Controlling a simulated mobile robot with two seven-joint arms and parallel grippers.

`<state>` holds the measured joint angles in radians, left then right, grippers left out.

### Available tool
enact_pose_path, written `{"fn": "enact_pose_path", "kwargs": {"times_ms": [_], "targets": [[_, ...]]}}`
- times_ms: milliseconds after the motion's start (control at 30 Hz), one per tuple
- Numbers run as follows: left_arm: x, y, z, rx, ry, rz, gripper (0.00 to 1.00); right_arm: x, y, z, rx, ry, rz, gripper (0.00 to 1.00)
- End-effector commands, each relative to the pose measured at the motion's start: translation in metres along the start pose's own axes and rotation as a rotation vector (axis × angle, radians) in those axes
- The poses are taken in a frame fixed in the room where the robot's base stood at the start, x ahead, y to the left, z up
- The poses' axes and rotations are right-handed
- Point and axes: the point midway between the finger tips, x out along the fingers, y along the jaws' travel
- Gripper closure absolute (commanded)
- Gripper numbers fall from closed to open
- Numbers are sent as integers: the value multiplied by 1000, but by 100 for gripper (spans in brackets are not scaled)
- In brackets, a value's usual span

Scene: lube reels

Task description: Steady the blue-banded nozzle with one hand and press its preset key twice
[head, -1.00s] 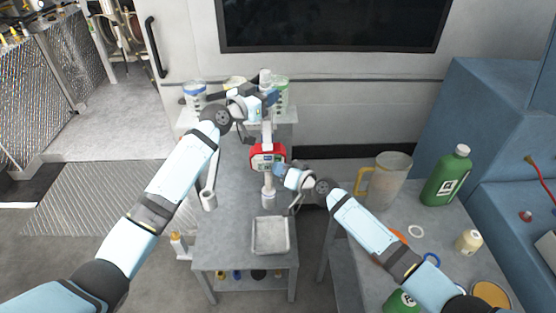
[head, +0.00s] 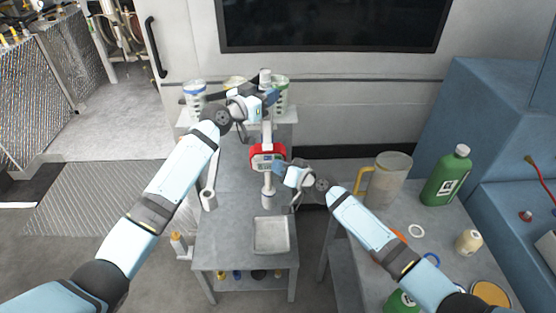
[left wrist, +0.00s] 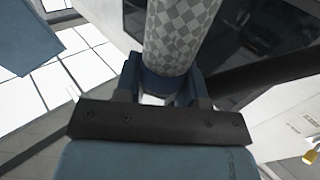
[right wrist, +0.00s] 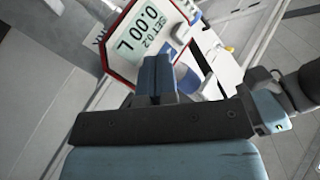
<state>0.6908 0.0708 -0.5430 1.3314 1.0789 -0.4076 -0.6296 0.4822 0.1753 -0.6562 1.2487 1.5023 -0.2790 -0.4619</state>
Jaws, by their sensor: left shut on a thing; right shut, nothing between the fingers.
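The nozzle's red meter (head: 267,157) stands upright above the grey table, on a pale stem. In the right wrist view the meter's display (right wrist: 148,25) reads "SET 0.2" and "0.00 L". My left gripper (head: 270,98) is shut on the nozzle's upper shaft, above the meter. In the left wrist view this is a grey checkered shaft (left wrist: 180,35) between the fingers. My right gripper (head: 281,167) is shut and empty, at the meter's lower right. Its fingertips (right wrist: 154,62) overlap the meter's lower edge in the right wrist view; I cannot tell whether they touch. The preset key is not clear.
A square grey tray (head: 271,250) lies at the front of the table. On the right table are a clear jug (head: 390,180) and a green bottle (head: 447,178). Clear containers (head: 194,98) stand behind.

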Motion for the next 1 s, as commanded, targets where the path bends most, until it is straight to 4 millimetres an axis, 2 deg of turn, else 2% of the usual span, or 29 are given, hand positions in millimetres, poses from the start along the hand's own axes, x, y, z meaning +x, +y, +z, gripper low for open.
{"fn": "enact_pose_path", "kwargs": {"times_ms": [333, 700, 1000], "targets": [[0, 0, 0, 0, 0, 0, 100, -11, -8, 8, -1, 0, 0, 100], [0, 0, 0, 0, 0, 0, 100, -13, -9, 10, -1, 0, 0, 100], [0, 0, 0, 0, 0, 0, 100, -33, -23, 25, 0, -1, 0, 100]]}}
